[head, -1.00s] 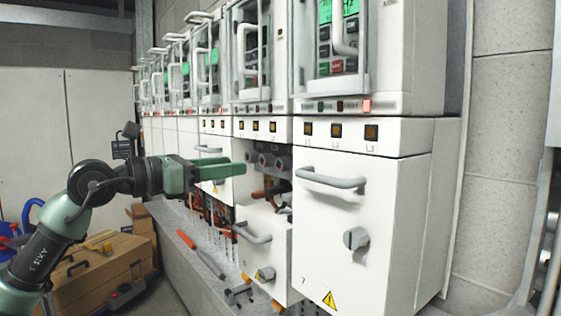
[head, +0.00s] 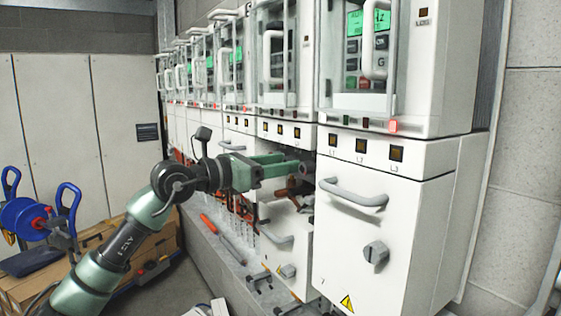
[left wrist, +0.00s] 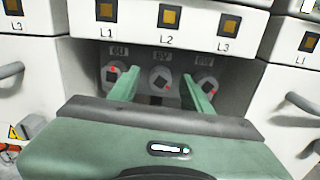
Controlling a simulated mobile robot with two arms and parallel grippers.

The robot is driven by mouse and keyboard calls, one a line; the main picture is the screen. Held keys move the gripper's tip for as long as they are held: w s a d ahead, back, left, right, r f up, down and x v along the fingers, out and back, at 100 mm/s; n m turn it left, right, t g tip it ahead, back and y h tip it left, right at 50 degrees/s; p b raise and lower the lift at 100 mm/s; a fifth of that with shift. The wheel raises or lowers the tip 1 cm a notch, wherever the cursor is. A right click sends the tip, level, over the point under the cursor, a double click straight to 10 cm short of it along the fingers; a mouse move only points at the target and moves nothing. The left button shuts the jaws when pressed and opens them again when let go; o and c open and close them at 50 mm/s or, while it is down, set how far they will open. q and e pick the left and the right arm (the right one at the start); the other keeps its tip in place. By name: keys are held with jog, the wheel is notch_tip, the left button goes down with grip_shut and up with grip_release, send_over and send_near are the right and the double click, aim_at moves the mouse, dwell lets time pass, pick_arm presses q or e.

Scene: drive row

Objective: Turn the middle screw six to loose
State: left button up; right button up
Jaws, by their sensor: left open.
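In the left wrist view three grey screws with red marks sit in a recess under the labels 6U, 6V and 6W. The middle screw, 6V (left wrist: 160,78), shows between the two green fingers of my left gripper (left wrist: 159,72). The fingers are open and apart from it on both sides, pointing into the recess. The 6U screw (left wrist: 110,72) is left of the left finger; the 6W screw (left wrist: 208,84) is partly behind the right finger. In the head view my left gripper (head: 291,164) reaches to the open compartment and hides most of the screws. My right gripper is not in view.
A white cabinet door with a grey handle (head: 352,194) stands close on the right. A lowered panel with a handle (head: 275,232) is below my gripper. Tools, including red-handled pliers (head: 209,224), lie on the ledge. Blue-handled equipment (head: 66,205) is at left.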

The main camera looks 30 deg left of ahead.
pick_arm(q)
grip_shut()
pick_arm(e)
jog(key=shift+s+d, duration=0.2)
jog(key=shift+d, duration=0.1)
pick_arm(q)
jog(key=shift+n+p, duration=0.3)
jog(key=shift+n, duration=11)
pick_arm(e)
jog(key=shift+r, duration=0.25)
pick_arm(q)
grip_release()
